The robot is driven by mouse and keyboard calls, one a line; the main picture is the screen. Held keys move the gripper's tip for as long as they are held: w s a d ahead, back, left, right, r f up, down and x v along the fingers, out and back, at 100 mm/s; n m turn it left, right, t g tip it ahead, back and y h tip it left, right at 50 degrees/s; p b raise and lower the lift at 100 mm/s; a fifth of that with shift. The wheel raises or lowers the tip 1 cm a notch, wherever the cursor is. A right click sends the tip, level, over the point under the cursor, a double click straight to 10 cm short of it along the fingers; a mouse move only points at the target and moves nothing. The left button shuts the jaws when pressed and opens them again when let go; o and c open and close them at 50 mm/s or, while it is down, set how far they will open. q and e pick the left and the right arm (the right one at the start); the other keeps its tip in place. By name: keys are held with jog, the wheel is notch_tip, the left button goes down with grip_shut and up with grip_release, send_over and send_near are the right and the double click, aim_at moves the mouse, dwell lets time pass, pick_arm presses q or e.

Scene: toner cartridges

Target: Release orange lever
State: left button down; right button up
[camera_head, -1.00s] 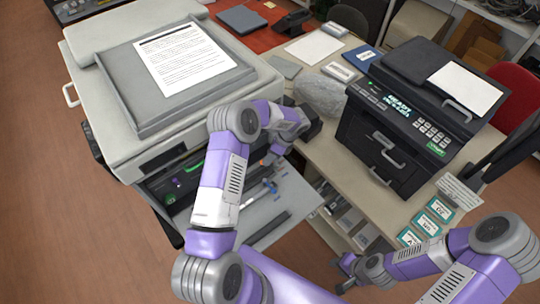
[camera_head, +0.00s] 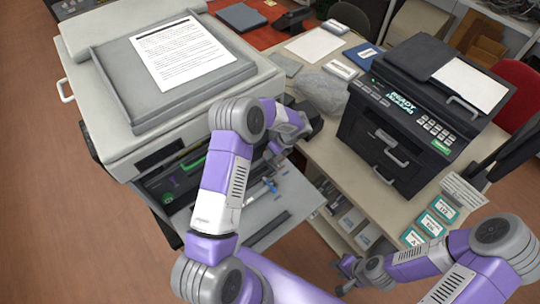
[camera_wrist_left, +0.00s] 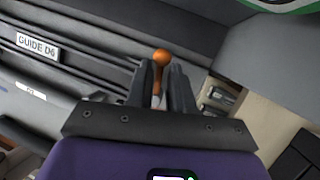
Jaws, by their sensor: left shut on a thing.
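The orange lever (camera_wrist_left: 160,58) shows as a rounded orange knob with a short stem in the left wrist view. My left gripper (camera_wrist_left: 161,82) is shut on it, with one dark finger on each side of the stem and the knob standing out beyond the tips. In the head view my left gripper (camera_head: 270,152) is at the open front of the large grey printer (camera_head: 160,140); the lever itself cannot be made out there. My right gripper (camera_head: 345,268) hangs low at the right, away from the printer; its jaw opening is too small to judge.
A pulled-out grey panel (camera_head: 285,205) lies below my left arm. A "GUIDE D6" label (camera_wrist_left: 38,46) is on the dark ribbed part. A black printer (camera_head: 375,155) stands on the beige table to the right, with small boxes (camera_head: 440,210) on shelves beneath.

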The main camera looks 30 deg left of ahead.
pick_arm(q)
jog(key=shift+w+d+r, duration=0.1)
jog(key=shift+w+r, duration=0.1)
jog(key=shift+r, duration=0.05)
jog(key=c, duration=1.4)
grip_release()
jog(key=o, duration=0.4)
jog(key=shift+s+d, duration=0.1)
jog(key=shift+f, duration=0.1)
jog(key=v, duration=0.7)
jog(key=shift+d+r, duration=0.1)
jog(key=shift+r, duration=0.15)
jog(key=shift+s, duration=0.1)
